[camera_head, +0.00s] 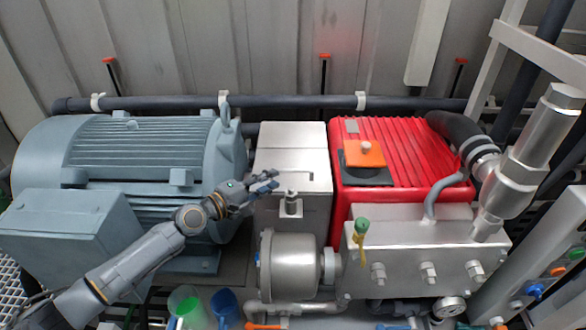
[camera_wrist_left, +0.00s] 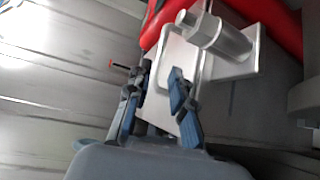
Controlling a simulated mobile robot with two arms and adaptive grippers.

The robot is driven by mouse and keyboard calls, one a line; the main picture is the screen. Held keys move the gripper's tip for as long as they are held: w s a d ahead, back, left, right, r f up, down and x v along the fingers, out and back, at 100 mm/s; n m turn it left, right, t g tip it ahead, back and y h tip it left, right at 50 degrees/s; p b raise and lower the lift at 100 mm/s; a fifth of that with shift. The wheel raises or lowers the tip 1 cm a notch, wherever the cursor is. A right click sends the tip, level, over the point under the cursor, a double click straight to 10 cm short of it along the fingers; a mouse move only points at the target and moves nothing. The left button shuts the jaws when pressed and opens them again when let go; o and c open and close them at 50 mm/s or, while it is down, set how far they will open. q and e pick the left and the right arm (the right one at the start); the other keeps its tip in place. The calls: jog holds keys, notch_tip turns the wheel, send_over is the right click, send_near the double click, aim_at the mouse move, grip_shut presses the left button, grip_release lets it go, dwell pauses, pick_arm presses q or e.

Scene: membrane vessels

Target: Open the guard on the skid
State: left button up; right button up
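The guard (camera_head: 292,143) is a silver metal box between the grey motor and the red pump. Its top looks closed. A thin bent handle (camera_head: 309,174) sits on its top, and a short metal cylinder (camera_head: 291,204) stands at its front. My left gripper (camera_head: 274,181) is at the guard's left edge, just left of the handle. In the left wrist view my left gripper (camera_wrist_left: 158,74) has its two fingers apart with the pale guard (camera_wrist_left: 184,57) beyond them. I cannot tell whether a finger touches it. My right gripper is not in view.
The grey motor (camera_head: 140,155) fills the left, under my left arm. The red pump (camera_head: 400,150), with an orange cap (camera_head: 364,153), is close on the right. A silver manifold (camera_head: 425,240) with a green-topped lever (camera_head: 361,230) stands in front. Blue and green jugs (camera_head: 224,308) are low down.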

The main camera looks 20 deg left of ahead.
aim_at(290, 171)
pick_arm(q)
jog(key=b+x, duration=0.1)
jog(key=x, duration=0.8)
jog(key=shift+a, duration=0.1)
grip_shut()
